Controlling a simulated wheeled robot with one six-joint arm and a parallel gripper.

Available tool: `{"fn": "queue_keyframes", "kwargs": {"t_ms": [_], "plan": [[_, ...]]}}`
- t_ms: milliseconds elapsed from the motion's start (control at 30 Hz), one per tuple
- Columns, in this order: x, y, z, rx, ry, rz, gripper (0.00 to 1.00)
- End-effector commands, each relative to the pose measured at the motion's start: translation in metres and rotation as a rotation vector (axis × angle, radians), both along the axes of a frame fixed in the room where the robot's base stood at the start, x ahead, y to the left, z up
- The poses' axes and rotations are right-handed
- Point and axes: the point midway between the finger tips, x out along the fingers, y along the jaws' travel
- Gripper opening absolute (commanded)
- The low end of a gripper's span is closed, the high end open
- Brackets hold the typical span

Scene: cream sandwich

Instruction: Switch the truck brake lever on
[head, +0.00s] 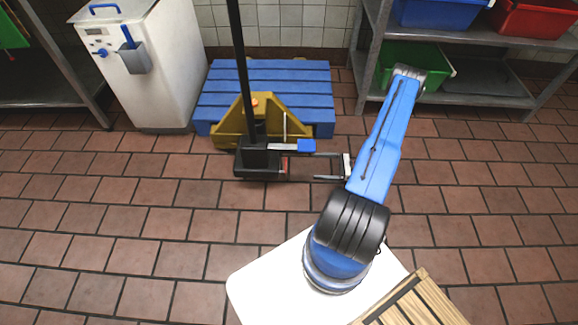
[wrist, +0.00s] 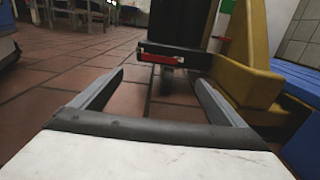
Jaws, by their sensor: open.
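The pallet truck has a yellow frame (head: 230,125) and a black upright column with a black base (head: 257,160). It stands before a blue pallet. A small red bar, which looks like the brake lever, is on the base's right side (head: 285,163). In the wrist view the red bar (wrist: 165,60) lies across the black base, ahead of my fingers, with a wheel below. My gripper (head: 302,166) is open and empty, low over the floor, pointing left at the base. In the wrist view its fingertips (wrist: 159,77) are spread, apart from the bar. Whether they touch the base is unclear.
The blue pallet (head: 280,75) is behind the truck. A white machine (head: 150,70) stands at back left. A metal shelf (head: 480,95) with coloured bins is at back right. The tiled floor left of the truck (head: 120,205) is clear.

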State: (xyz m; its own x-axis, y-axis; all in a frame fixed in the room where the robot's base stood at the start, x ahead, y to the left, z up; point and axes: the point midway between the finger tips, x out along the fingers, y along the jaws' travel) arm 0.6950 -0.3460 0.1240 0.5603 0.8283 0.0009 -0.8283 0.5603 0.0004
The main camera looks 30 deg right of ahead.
Motion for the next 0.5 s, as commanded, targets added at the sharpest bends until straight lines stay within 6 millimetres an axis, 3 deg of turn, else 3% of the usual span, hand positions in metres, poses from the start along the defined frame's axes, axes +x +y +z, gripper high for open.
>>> {"fn": "queue_keyframes", "kwargs": {"t_ms": [500], "plan": [[0.051, 0.077, 0.000, 0.001, 0.001, 0.004, 0.94]]}}
